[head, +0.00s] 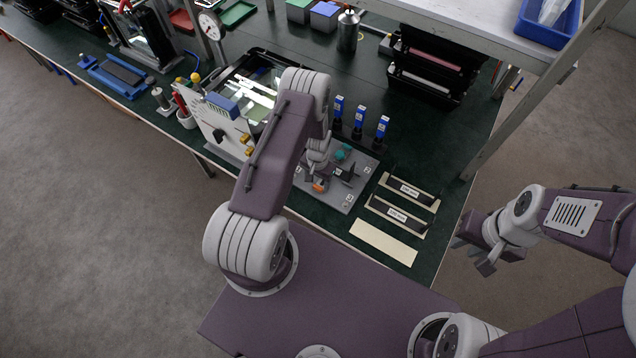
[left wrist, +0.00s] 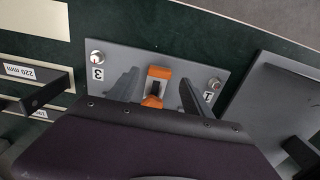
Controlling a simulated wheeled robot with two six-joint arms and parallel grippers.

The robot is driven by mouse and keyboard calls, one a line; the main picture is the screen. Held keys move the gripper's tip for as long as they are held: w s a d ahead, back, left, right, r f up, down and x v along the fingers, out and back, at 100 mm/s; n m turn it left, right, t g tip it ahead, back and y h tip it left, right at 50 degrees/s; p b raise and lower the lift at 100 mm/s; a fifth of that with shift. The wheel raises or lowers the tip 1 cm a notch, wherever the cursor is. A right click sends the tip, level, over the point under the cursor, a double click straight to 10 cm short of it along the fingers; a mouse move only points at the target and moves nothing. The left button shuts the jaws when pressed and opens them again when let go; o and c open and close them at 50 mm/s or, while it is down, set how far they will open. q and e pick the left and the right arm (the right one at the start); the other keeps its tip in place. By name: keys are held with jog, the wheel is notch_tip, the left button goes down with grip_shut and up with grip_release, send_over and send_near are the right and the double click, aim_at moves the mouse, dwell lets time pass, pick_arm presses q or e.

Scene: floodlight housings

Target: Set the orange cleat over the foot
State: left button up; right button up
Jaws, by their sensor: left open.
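The orange cleat (left wrist: 159,72) shows in the left wrist view on a grey plate (left wrist: 215,68) marked 3 and 1, with a dark gap in its middle. In the head view the cleat (head: 320,186) is a small orange spot at the plate's near left. My left gripper (left wrist: 158,92) is open, one finger on each side of the cleat; I cannot tell whether either touches it. In the head view my left gripper (head: 318,168) is partly hidden by its wrist. I cannot pick out the foot surely. My right gripper (head: 478,254) hangs off the table's right side, its jaw opening unclear.
Blue-topped black posts (head: 359,122) stand behind the plate. Labelled black strips (head: 397,213) on cream cards lie right of it, near a blank card (head: 384,242). A white panel (head: 222,125) stands left. A shelf post rises at the right edge.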

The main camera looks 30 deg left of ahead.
pick_arm(q)
jog(key=shift+f, duration=1.45)
jog(key=shift+c, duration=0.4)
grip_shut()
jog(key=shift+w, duration=0.1)
